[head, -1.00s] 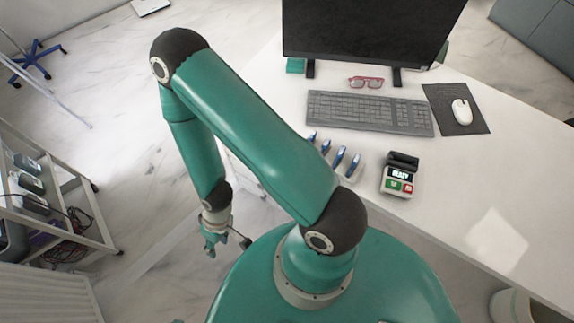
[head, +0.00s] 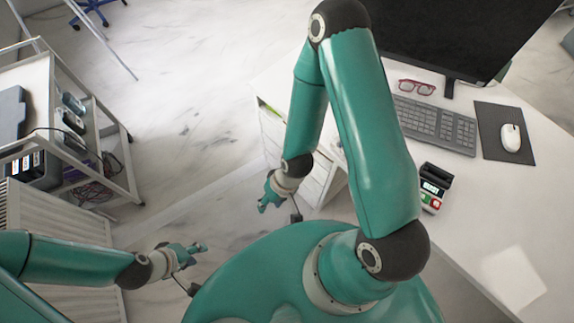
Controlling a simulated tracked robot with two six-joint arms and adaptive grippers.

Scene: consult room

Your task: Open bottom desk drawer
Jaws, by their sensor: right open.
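The white drawer unit (head: 320,182) stands under the near left part of the white desk (head: 470,215). Its fronts are partly hidden behind my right arm, and I cannot make out which front is the bottom drawer or whether it is shut. My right gripper (head: 268,199) is open and empty, pointing down and left, just left of the drawer fronts and apart from them. My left gripper (head: 194,252) is lower left over the floor, away from the drawers; whether its fingers are open is unclear.
A wheeled cart (head: 118,150) with devices stands at the left, with a white radiator (head: 50,218) below it. Free floor lies between cart and desk. The desk holds a monitor (head: 450,30), red glasses (head: 417,87), keyboard (head: 435,124), mouse (head: 510,137) and card terminal (head: 432,187).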

